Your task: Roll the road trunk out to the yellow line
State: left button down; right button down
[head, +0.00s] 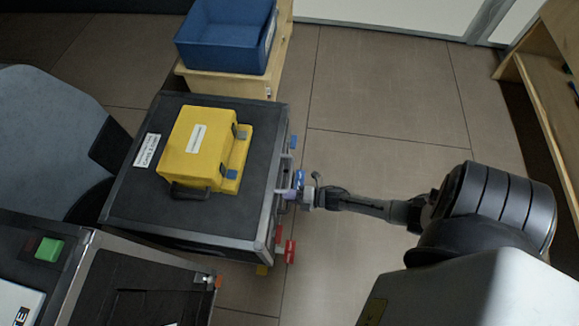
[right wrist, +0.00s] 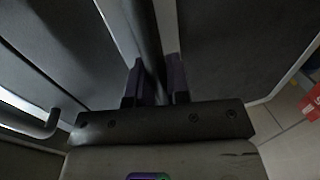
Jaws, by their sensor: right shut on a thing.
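The road trunk (head: 130,200) is a black case with metal edges, standing on the tiled floor at centre left in the head view. A white label lies on its lid. My right gripper (head: 293,190) reaches the trunk's right side from the right. In the right wrist view its dark fingers (right wrist: 155,84) are shut on a bar-like handle (right wrist: 143,30) of the trunk. My left gripper is not in view.
A yellow case (head: 200,150) rests on the trunk's lid. A blue bin (head: 225,45) on a wooden stand is behind the trunk. A grey chair (head: 45,125) is at left, a dark case with a green button (head: 48,249) at front left. Open floor (head: 390,130) lies right.

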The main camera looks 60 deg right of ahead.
jog(key=c, duration=1.5)
grip_release()
jog(key=o, duration=0.4)
jog(key=shift+w, duration=0.15)
jog(key=shift+s, duration=0.2)
jog(key=p+v, duration=0.4)
jog(key=v, duration=0.9)
jog(key=shift+s, duration=0.25)
